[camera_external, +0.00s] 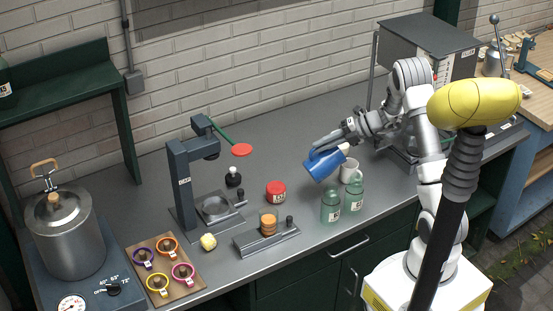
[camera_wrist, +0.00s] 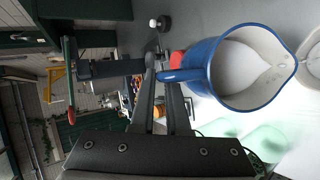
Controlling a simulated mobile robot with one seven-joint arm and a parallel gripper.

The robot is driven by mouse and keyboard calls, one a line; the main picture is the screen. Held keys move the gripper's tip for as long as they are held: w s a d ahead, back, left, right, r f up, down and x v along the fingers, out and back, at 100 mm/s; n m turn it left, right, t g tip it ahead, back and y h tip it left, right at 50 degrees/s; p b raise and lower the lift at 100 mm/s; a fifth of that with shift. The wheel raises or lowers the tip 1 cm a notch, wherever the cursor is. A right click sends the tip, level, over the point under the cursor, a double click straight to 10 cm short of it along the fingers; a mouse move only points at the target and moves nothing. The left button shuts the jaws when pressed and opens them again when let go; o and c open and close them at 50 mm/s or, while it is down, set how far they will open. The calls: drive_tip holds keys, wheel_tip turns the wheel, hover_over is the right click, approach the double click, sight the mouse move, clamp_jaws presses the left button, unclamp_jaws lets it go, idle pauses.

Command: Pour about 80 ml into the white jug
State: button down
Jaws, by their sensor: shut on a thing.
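A blue jug (camera_external: 324,164) with a white inside hangs above the counter, tilted toward the right. In the wrist view the blue jug (camera_wrist: 250,68) holds white liquid that reaches close to its lip. My gripper (camera_external: 336,138) is shut on its handle; the gripper's fingers (camera_wrist: 164,80) also show in the wrist view. The white jug (camera_external: 349,171) stands upright on the counter, just right of and below the blue jug's lip. Part of the white jug (camera_wrist: 311,52) shows at the right edge of the wrist view. I cannot see a stream or the level inside the white jug.
Two green jars (camera_external: 331,207) (camera_external: 355,194) stand close in front of the white jug. A red tin (camera_external: 276,192) and an orange-filled glass (camera_external: 268,224) on a grey stand are to the left. A grey machine (camera_external: 425,55) stands behind right. The counter behind the blue jug is clear.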

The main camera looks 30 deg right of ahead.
sight(315, 162)
drive_tip(key=shift+s+d+r+y+p, duration=0.1)
drive_tip(key=shift+d+r+y+p, duration=0.45)
drive_tip(key=shift+d+r+y, duration=0.25)
idle(0.6)
drive_tip(key=shift+d+r+m+t+y, duration=0.15)
drive_tip(key=shift+d+m+t+y, duration=0.2)
drive_tip(key=shift+d, duration=0.35)
idle(0.4)
drive_tip(key=a+f+h+b, duration=0.1)
drive_tip(key=a+f+n+g+h, duration=0.1)
drive_tip(key=a, duration=0.1)
drive_tip(key=shift+a+b, duration=0.25)
drive_tip(key=shift+b, duration=0.1)
drive_tip(key=shift+a+f+h, duration=0.15)
drive_tip(key=shift+f+h, duration=0.1)
drive_tip(key=shift+h, duration=0.1)
drive_tip(key=shift+a+f+h, duration=0.35)
drive_tip(key=shift+h, duration=0.15)
drive_tip(key=shift+a+g+h+p, duration=0.15)
drive_tip(key=shift+g+h+p, duration=0.15)
drive_tip(key=shift+p, duration=0.1)
drive_tip(key=shift+w+a+f+n+h+p, duration=0.25)
drive_tip(key=shift+f+h+p, duration=0.15)
drive_tip(key=shift+f, duration=0.2)
drive_tip(key=shift+a, duration=0.15)
idle(0.3)
